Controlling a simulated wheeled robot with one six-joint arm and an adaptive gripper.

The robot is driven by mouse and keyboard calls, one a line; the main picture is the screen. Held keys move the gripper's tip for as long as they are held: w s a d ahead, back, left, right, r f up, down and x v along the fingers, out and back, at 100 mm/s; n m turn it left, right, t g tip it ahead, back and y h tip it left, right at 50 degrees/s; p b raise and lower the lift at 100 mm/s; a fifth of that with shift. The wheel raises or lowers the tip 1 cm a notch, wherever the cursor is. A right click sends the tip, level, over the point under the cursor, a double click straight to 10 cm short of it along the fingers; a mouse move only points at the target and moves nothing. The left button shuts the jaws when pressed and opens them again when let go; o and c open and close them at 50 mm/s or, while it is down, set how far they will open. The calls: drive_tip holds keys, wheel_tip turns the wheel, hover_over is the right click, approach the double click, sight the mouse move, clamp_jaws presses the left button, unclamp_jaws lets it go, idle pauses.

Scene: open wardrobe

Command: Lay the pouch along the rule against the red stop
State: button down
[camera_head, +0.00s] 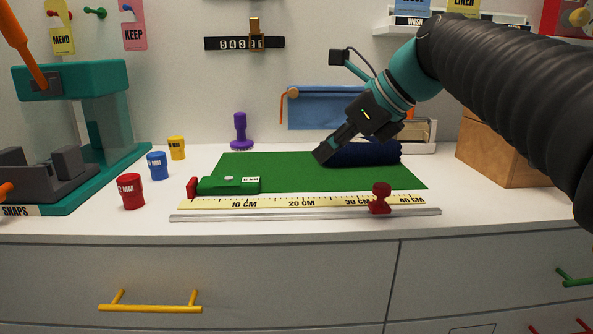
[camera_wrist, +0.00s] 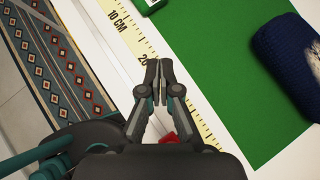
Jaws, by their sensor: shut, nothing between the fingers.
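The pouch seems to be the dark blue, soft, textured bundle (camera_head: 372,153) lying on the right back of the green mat; it also shows at the right of the wrist view (camera_wrist: 292,55). The pale yellow rule (camera_head: 275,202) runs along the mat's front edge, and its marks show in the wrist view (camera_wrist: 128,33). The red stop (camera_head: 192,188) stands at the rule's left end. My gripper (camera_head: 322,155) is shut and empty, apart from the pouch. In the wrist view its fingertips (camera_wrist: 160,68) appear over the rule near the 20 mark. My gripper hides part of the pouch in the head view.
A green labelled block (camera_head: 228,185) lies on the mat (camera_head: 290,170) beside the stop. Several coloured pegs stand left; a wooden box (camera_head: 500,145) stands right. The mat's middle is clear.

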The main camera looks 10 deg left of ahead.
sight(258, 178)
drive_tip(key=shift+w+a+f, duration=0.1)
drive_tip(key=shift+w+a, duration=0.05)
drive_tip(key=shift+a, duration=0.1)
drive_tip(key=b+x, duration=0.1)
drive_tip(key=x, duration=0.8)
drive_tip(key=shift+a+f+b, duration=0.3)
drive_tip(key=shift+b, duration=0.1)
drive_tip(key=shift+w+a+r, duration=0.1)
drive_tip(key=shift+w+a, duration=0.1)
drive_tip(key=shift+a, duration=0.35)
drive_tip(key=shift+w+a, duration=0.25)
drive_tip(key=shift+a, duration=0.3)
drive_tip(key=shift+w+a, duration=0.25)
drive_tip(key=shift+a, duration=0.45)
drive_tip(key=shift+r+p, duration=0.15)
drive_tip(key=shift+p, duration=0.2)
drive_tip(key=shift+w+a+r+p, duration=0.2)
drive_tip(key=shift+a+p, duration=0.15)
drive_tip(key=shift+p, duration=0.45)
drive_tip(key=shift+a+f, duration=0.1)
drive_tip(key=shift+a, duration=0.1)
drive_tip(key=shift+a+f, duration=0.1)
drive_tip(key=shift+f, duration=0.05)
